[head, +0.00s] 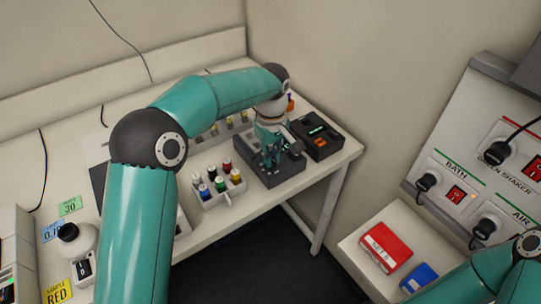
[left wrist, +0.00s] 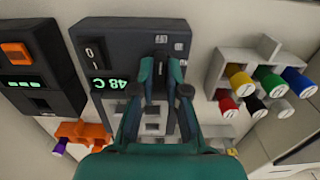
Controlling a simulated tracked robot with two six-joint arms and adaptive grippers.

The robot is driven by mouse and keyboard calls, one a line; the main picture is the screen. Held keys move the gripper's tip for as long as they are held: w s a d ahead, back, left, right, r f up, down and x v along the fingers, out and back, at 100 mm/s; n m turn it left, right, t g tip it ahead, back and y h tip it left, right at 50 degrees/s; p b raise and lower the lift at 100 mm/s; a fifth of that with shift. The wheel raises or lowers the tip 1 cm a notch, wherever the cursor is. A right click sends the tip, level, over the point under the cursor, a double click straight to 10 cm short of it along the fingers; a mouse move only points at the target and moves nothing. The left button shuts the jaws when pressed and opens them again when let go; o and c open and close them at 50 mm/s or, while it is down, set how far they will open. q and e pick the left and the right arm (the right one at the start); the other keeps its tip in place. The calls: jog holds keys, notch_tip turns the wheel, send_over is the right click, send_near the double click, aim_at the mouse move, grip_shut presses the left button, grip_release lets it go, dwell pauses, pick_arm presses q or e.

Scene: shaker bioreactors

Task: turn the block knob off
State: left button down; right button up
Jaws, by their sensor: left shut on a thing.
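The dark block heater (head: 290,173) sits on the bench near its right end. In the left wrist view the block heater (left wrist: 118,32) shows a black I/O switch (left wrist: 94,53), a green display reading 48 C (left wrist: 110,83) and pale block wells. My left gripper (head: 270,158) reaches down over the block heater. In the left wrist view its fingertips (left wrist: 161,66) are closed in on the block knob at the heater's front panel. The knob is mostly hidden between the fingers. My right gripper is outside both views; only part of my right arm shows at lower right.
A second dark device (head: 321,136) with an orange switch stands right beside the heater. A white rack (head: 233,190) of coloured-cap vials stands left of it. A wall panel (head: 448,160) with red switches and plugs is at right, above red (head: 386,246) and blue boxes.

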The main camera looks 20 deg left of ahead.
pick_arm(q)
jog(key=shift+w+r, duration=0.2)
jog(key=c, duration=1.3)
grip_release()
jog(key=shift+o, duration=0.6)
jog(key=shift+s+f, duration=0.1)
jog(key=shift+f, duration=0.05)
notch_tip(320, 180, up, 12)
